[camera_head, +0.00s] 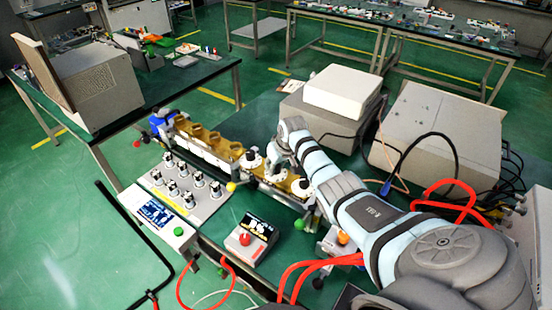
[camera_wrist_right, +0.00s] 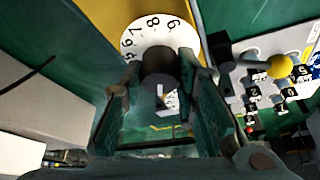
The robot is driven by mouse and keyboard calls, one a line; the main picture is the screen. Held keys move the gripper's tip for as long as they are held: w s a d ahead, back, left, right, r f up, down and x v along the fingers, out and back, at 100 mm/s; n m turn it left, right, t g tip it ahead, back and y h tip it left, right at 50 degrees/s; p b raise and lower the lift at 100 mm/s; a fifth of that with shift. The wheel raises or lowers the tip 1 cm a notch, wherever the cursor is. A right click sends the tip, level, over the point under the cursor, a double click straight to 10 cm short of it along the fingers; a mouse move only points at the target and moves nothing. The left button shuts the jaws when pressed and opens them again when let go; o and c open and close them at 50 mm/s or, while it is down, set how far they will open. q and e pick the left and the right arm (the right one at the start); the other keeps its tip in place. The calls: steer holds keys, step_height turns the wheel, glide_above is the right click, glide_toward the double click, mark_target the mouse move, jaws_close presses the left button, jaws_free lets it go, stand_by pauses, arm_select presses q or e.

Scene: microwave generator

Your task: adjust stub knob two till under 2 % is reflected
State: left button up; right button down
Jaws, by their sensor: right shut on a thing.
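A brass-coloured waveguide line carries a row of white dials with black knobs. One dial and knob (camera_head: 250,160) stands clear to the left of my right gripper (camera_head: 279,163), and another (camera_head: 302,187) to its right. The middle knob is mostly hidden by the gripper in the head view. In the right wrist view my right gripper (camera_wrist_right: 157,80) is shut on a black knob (camera_wrist_right: 158,64), one finger on each side, over a white numbered dial (camera_wrist_right: 150,35). A small box with a dark display (camera_head: 258,224) stands in front; its digits are too small to read. My left gripper is out of view.
A panel with several switches (camera_head: 180,188) and a lit screen (camera_head: 155,213) lies to the left. A yellow ball (camera_head: 231,187) sits near the line; it also shows in the right wrist view (camera_wrist_right: 280,66). Grey cabinets (camera_head: 425,140) and cables (camera_head: 470,190) crowd the right.

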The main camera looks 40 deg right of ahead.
steer(key=m+h+p, duration=0.1)
steer(key=m+p, duration=0.1)
steer(key=m, duration=0.1)
steer(key=shift+r+g, duration=0.15)
steer(key=shift+g, duration=0.15)
steer(key=shift+m+h, duration=0.3)
steer(key=shift+m, duration=0.5)
steer(key=shift+w+m+g+h, duration=0.1)
steer(key=shift+m+g+h, duration=0.25)
steer(key=shift+m, duration=0.65)
steer(key=shift+f+m+h+b, duration=0.3)
steer(key=shift+m+b, duration=0.3)
steer(key=shift+m, duration=0.3)
steer(key=shift+m+g+h+b, duration=0.25)
steer(key=shift+m+g+b, duration=0.2)
steer(key=shift+m+b, duration=0.3)
arm_select(q)
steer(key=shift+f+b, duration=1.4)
steer(key=shift+b, duration=0.1)
arm_select(e)
steer(key=shift+r+m+g, duration=0.15)
steer(key=shift+m+g, duration=0.35)
steer(key=shift+m, duration=1.05)
steer(key=c, duration=1.3)
jaws_free()
